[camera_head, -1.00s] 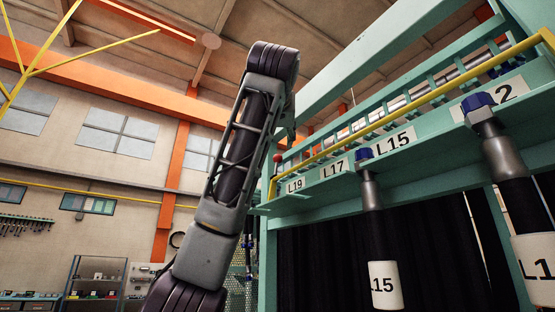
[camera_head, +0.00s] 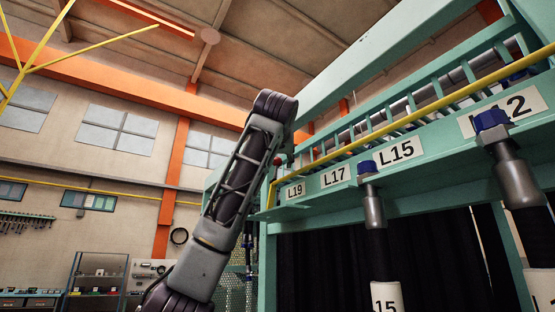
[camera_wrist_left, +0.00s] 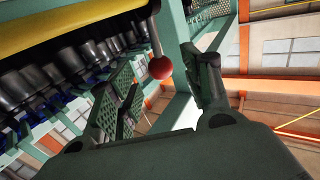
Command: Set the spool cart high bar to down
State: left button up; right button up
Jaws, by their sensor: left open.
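The yellow high bar (camera_head: 420,113) slants along the front of the green spool cart frame (camera_head: 335,205), above the row of labels. A red ball knob (camera_head: 279,160) shows near the bar's left end, close to my left gripper. In the left wrist view, the red knob (camera_wrist_left: 160,67) on a short grey stem appears between the open fingers of my left gripper (camera_wrist_left: 165,88). I cannot tell whether a finger touches it. A wide yellow part (camera_wrist_left: 60,25) fills the wrist view's upper left. In the head view, my left wrist hides most of that gripper. My right gripper is not in view.
Hoses with blue caps (camera_head: 367,167) hang from the cart under labels L15 and L12. Dark rollers (camera_wrist_left: 85,65) lie close beside the left gripper. A shelf (camera_head: 97,275) stands far back against the wall. Open space lies left of my arm.

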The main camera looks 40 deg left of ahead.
aim_at(277, 160)
pick_arm(q)
jog(key=shift+p+x, duration=0.6)
jog(key=shift+x, duration=1.4)
grip_shut()
